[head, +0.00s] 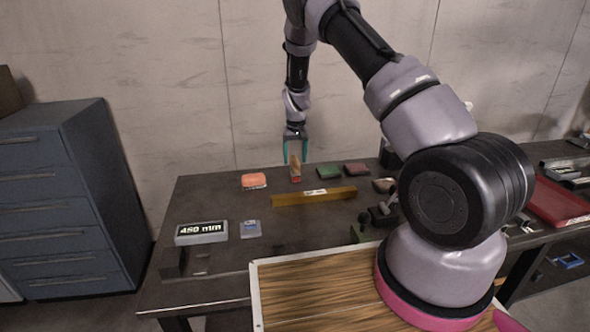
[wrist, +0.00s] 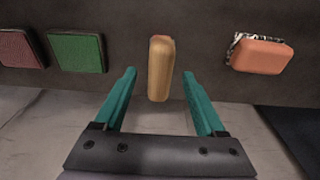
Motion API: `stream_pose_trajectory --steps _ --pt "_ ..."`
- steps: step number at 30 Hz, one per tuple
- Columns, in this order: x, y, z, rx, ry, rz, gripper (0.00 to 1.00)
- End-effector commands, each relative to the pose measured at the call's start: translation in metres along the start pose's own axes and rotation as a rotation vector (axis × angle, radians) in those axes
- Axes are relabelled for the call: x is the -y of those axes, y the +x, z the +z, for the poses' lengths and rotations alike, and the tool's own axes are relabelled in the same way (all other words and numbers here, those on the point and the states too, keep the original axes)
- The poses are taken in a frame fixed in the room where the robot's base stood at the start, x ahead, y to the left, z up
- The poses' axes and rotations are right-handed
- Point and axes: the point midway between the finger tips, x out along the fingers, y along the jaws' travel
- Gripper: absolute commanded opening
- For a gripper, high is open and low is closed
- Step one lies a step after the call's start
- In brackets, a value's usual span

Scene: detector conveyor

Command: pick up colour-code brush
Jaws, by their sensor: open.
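A light wooden handle-like piece with a red end, which I take to be the colour-code brush (head: 296,168), is near the table's back edge in the head view. In the wrist view the teal fingers of my gripper (wrist: 159,74) stand on either side with gaps, holding nothing.
An orange block (head: 254,180) lies left of it, green (head: 328,172) and dark red (head: 356,169) pads right. A long brass-coloured bar (head: 314,196) lies in front. A "450 mm" block (head: 201,233) sits front left. The wall is close behind; a blue-grey cabinet (head: 76,195) stands left.

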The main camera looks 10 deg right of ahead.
Motion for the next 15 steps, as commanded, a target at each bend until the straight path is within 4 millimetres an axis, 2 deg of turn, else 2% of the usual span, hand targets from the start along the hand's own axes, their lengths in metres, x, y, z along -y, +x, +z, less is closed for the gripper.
stream_pose_trajectory --steps 3,6,15 --pt "0.0 0.017 0.0 0.001 0.0 0.001 0.72" --pt "0.0 0.022 0.0 0.0 0.0 0.001 0.72" --pt "0.0 0.023 0.0 -0.001 0.0 0.0 0.72"
